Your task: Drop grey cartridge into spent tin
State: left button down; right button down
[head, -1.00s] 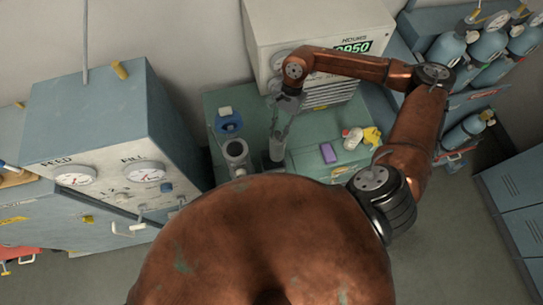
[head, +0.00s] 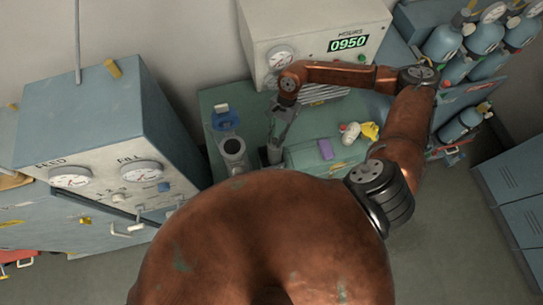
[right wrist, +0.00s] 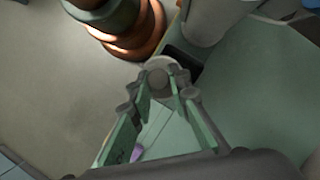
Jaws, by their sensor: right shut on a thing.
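My right gripper (head: 276,140) points down over the green bench, with its fingers closed around a grey cartridge (head: 273,155). In the right wrist view the fingertips (right wrist: 160,84) meet around the round grey end of the cartridge (right wrist: 158,65). An upright grey cylinder with a dark open top (head: 232,147) stands to the left of the gripper, apart from it. A blue container (head: 226,121) with a whitish piece at its top stands behind that cylinder. No label shows, so I cannot tell which one is the spent tin. My left gripper is not in view.
The green bench (head: 211,103) carries a purple block (head: 326,149) and a white and yellow item (head: 350,132) to the right. A cream cabinet with an hours display (head: 348,43) stands behind. A blue-grey gauge panel (head: 110,175) stands left; gas cylinders (head: 484,37) stand right.

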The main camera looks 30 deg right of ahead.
jog(key=shift+f+b, duration=0.65)
jog(key=shift+f, duration=1.7)
jog(key=shift+w, duration=0.1)
jog(key=c, duration=1.7)
grip_release()
jog(key=shift+c, duration=0.2)
jog(key=v, duration=1.2)
